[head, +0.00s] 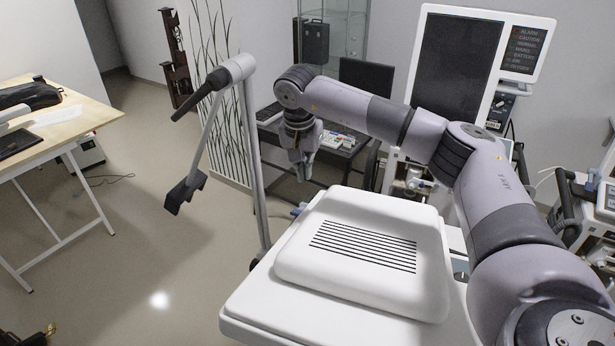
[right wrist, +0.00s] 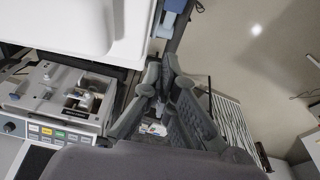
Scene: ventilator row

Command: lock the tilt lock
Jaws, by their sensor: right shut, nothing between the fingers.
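A small blue part (head: 299,209) shows at the far left edge of the white ventilator housing (head: 300,285). A blue part also shows at the top of the right wrist view (right wrist: 172,8). I cannot tell for sure whether it is the tilt lock, or how it is set. My right gripper (head: 303,174) points down above and just beyond the housing's far left corner, apart from the blue part. Its fingers show in the right wrist view (right wrist: 160,68), closed together with nothing held. My left gripper is in neither view.
A grey jointed stand arm (head: 253,150) rises left of the housing, close to my right gripper. A dark desk (head: 345,148) and a large screen unit (head: 458,65) stand behind. A wooden table (head: 60,130) is at far left, with open floor between.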

